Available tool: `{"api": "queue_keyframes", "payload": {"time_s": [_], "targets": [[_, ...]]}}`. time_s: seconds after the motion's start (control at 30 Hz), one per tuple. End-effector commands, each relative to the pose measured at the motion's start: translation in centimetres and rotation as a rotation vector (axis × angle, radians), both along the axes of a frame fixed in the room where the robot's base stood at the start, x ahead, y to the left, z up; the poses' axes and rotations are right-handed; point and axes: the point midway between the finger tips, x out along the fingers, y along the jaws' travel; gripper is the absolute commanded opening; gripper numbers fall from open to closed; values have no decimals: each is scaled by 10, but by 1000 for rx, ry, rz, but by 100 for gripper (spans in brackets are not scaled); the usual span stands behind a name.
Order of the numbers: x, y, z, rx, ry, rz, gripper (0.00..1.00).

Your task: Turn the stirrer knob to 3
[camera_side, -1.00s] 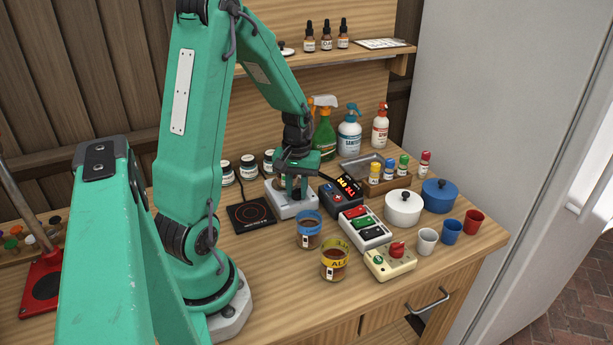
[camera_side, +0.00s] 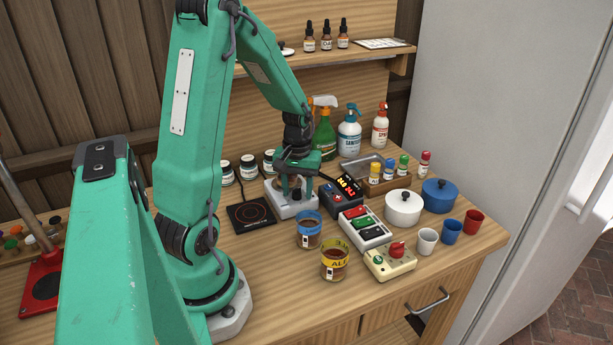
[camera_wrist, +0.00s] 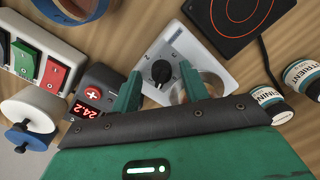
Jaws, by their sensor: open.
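The stirrer (camera_side: 290,211) is a pale grey-white box at the back middle of the bench, beside the black hot plate. Its black knob (camera_wrist: 160,71) with a white pointer line shows in the wrist view; the number it points at is too small to read. My gripper (camera_side: 297,190) is over the stirrer, pointing down. In the wrist view its two green fingers (camera_wrist: 160,78) are apart, one on each side of the knob, with gaps to it. In the side view my gripper hides the knob.
A black hot plate (camera_side: 251,214) lies left of the stirrer, and a controller with a lit display (camera_side: 344,191) stands close on its right.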

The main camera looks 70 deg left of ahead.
Motion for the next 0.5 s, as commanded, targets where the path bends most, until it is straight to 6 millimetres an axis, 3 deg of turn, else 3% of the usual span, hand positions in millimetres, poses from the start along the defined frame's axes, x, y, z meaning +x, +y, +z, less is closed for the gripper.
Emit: {"api": "queue_keyframes", "payload": {"time_s": [0.27, 0.5], "targets": [[1, 1, 20, 3, -3, 0, 45], [2, 1, 51, 3, -5, -1, 45]]}}
